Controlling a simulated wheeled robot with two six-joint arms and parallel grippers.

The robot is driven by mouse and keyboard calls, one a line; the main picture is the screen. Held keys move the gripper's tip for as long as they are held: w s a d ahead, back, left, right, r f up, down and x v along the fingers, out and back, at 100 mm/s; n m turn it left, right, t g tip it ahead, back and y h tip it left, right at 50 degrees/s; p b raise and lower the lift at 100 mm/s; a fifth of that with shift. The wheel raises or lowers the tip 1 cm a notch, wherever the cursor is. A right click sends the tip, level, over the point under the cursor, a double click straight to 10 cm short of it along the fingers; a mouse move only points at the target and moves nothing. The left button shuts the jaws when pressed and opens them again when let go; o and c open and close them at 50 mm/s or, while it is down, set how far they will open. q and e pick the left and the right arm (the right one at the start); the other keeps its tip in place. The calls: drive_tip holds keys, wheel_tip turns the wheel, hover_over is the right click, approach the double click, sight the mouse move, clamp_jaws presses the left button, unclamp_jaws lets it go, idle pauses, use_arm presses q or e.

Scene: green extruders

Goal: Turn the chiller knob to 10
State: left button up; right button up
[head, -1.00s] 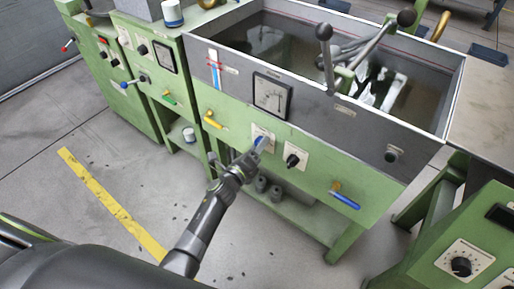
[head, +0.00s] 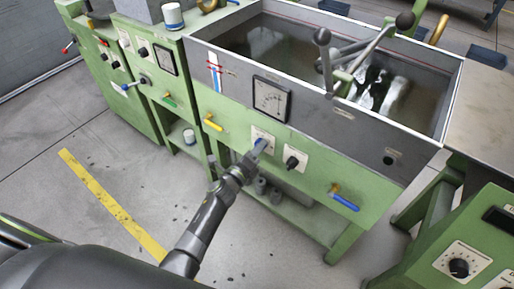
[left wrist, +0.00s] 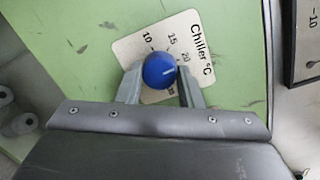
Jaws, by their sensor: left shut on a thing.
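The blue chiller knob (left wrist: 159,70) sits on a white dial plate (left wrist: 203,73) marked "Chiller °C" in the left wrist view. The numbers 10, 15 and 20 are readable around it; a lower mark is partly hidden. The knob's white pointer line points to the right, beyond the 20 and away from the 10. My left gripper (left wrist: 159,78) is shut on the knob, one finger on each side. In the head view the left gripper (head: 254,153) reaches the knob (head: 260,145) on the green front panel. My right gripper is not in view.
A black knob (head: 292,162) on a white plate is just right of the chiller dial. A yellow handle (head: 212,124) lies to the left, a blue-handled valve (head: 344,202) to the right. A square gauge (head: 270,99) is above. Open floor (head: 100,150) lies at left.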

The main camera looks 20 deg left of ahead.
use_arm(q)
drive_tip(key=shift+a+r+n+g+h+p, duration=0.1)
drive_tip(key=shift+n+g+h+p, duration=0.25)
drive_tip(key=shift+n+p, duration=2.9)
drive_tip(key=shift+a+r+n+g+h+p, duration=0.1)
drive_tip(key=shift+n+g+h+p, duration=0.25)
drive_tip(key=shift+n+p, duration=2.85)
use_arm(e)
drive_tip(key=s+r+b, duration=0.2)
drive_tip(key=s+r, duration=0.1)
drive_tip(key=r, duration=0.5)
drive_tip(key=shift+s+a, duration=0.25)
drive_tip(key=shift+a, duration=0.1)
use_arm(q)
drive_tip(key=n, duration=0.3)
drive_tip(key=shift+f, duration=0.1)
drive_tip(key=o, duration=1)
drive_tip(key=shift+c, duration=0.2)
